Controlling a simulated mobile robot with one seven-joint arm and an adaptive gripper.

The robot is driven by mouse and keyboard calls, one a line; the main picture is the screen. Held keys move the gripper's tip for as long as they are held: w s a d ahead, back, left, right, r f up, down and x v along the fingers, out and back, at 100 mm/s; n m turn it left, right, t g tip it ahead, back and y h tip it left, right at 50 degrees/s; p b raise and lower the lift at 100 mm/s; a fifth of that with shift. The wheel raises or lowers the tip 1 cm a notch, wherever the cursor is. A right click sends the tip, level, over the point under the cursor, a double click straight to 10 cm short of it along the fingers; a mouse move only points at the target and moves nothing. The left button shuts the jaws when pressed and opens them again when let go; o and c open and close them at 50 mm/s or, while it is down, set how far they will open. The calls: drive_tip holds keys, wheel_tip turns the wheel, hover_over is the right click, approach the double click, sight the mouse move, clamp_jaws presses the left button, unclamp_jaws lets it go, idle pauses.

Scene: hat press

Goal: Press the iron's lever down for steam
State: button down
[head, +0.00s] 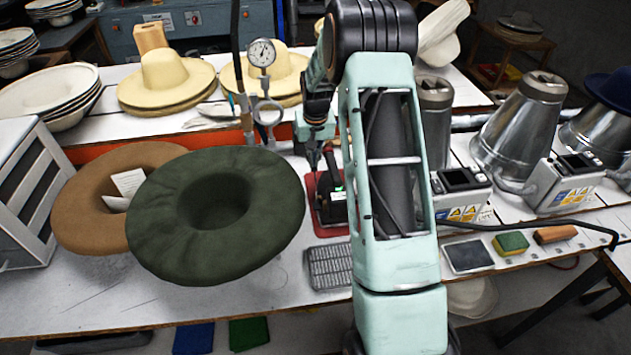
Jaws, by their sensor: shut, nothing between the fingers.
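The iron (338,207) sits on a red mat (320,217) on the white workbench, near the middle of the head view. Its body is dark and small here, with a green light on it, and my arm hides part of its right side. I cannot make out its lever clearly. My gripper (313,166) points down just above and left of the iron, with its fingers shut and empty. I cannot tell whether the fingertips touch the iron.
A green felt hat (255,215) and a brown hat (85,205) lie left of the iron. A dial gauge (262,53) on a stand rises behind. Metal cones (520,130) and control boxes (565,182) stand to the right.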

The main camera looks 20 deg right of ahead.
drive_tip(key=shift+f+b, duration=0.4)
drive_tip(key=shift+f, duration=0.2)
drive_tip(key=shift+r, duration=0.15)
drive_tip(key=shift+r+p, duration=1.8)
drive_tip(key=shift+r, duration=1.65)
